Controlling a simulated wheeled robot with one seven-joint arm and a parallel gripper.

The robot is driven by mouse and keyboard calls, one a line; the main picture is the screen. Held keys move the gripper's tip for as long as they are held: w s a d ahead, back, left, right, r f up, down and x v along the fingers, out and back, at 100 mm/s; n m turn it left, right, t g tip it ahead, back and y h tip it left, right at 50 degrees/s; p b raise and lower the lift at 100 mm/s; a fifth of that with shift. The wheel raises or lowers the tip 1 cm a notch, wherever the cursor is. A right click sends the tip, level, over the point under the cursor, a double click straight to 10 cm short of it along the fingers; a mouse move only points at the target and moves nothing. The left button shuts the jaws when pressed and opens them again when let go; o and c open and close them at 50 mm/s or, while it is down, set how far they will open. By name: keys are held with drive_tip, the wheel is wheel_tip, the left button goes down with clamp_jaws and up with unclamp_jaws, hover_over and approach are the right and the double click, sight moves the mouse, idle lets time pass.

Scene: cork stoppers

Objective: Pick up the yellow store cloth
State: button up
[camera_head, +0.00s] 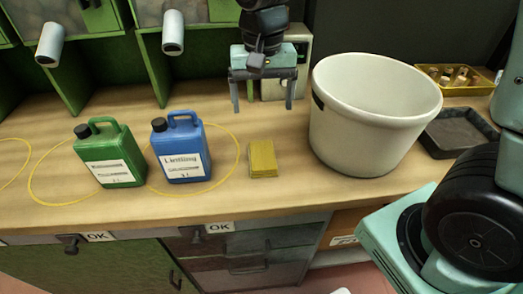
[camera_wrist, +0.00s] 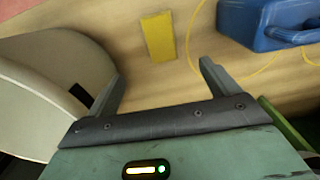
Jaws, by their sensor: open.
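The yellow store cloth (camera_head: 262,158) lies folded flat on the wooden bench, between the blue jug and the white bucket. It also shows in the wrist view (camera_wrist: 158,37), beyond the fingertips and roughly between them. My gripper (camera_head: 262,108) is open and empty, with its fingers pointing down above the bench behind the cloth. Its two fingers also show in the wrist view (camera_wrist: 163,75), spread apart. Nothing touches the cloth.
A large white bucket (camera_head: 365,125) stands right of the cloth. A blue jug (camera_head: 181,148) and a green jug (camera_head: 110,155) stand to its left. A dark tray (camera_head: 460,130) and a yellow tray of corks (camera_head: 482,88) are at the right. Bench in front of the cloth is clear.

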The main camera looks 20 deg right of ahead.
hover_over(262, 154)
drive_tip(key=f, duration=1)
drive_tip(key=shift+s, duration=0.3)
drive_tip(key=shift+w+f+p, duration=0.15)
drive_tip(key=shift+f+p, duration=0.3)
drive_tip(key=shift+f, duration=2.25)
drive_tip(key=c, duration=1.1)
